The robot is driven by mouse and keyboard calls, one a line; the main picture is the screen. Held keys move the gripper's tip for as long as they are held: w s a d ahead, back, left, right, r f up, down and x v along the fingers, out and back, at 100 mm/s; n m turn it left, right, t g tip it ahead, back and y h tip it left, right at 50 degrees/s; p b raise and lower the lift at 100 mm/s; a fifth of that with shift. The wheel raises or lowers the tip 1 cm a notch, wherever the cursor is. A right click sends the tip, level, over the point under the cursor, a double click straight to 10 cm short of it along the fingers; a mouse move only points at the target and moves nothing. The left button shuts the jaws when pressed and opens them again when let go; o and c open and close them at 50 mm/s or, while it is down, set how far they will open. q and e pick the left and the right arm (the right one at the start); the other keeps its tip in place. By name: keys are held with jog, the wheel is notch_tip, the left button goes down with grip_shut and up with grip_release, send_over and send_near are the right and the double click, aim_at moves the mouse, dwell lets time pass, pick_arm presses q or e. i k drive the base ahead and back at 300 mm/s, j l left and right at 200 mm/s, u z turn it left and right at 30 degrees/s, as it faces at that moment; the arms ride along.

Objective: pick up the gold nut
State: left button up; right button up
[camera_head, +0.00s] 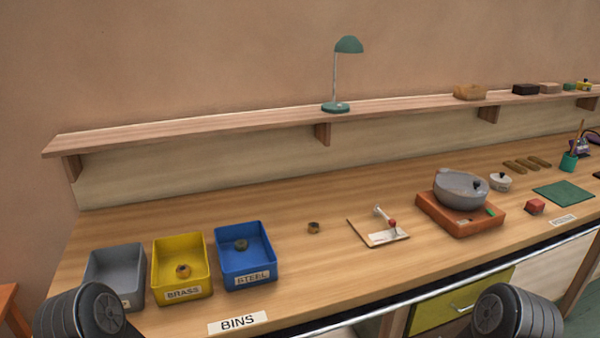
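A small gold-brown nut (313,228) lies on the bare wooden bench, to the right of the blue bin. A second gold nut (183,271) lies inside the yellow bin (182,292) labelled BRASS. A grey nut (240,245) lies inside the blue bin (247,281) labelled STEEL. Dark rounded parts of my two arms show at the bottom left and bottom right. Neither gripper's fingers are in view.
A grey bin (117,261) stands left of the yellow one. A board with a small mallet (378,232) lies right of the bench nut, then a grey pot (460,189) on a red-brown base (459,222). A shelf (230,127) with a green lamp (336,106) runs behind. Bench around the nut is clear.

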aim_at(313, 227)
jog(key=i+l+z, duration=0.35)
jog(key=i+l, duration=0.2)
jog(key=i+l+u, duration=0.1)
jog(key=l, duration=0.65)
jog(key=i+l+u, duration=0.15)
jog(key=l, duration=0.6)
jog(key=l+u, duration=0.1)
jog(key=l, duration=0.65)
jog(key=i+j, duration=0.3)
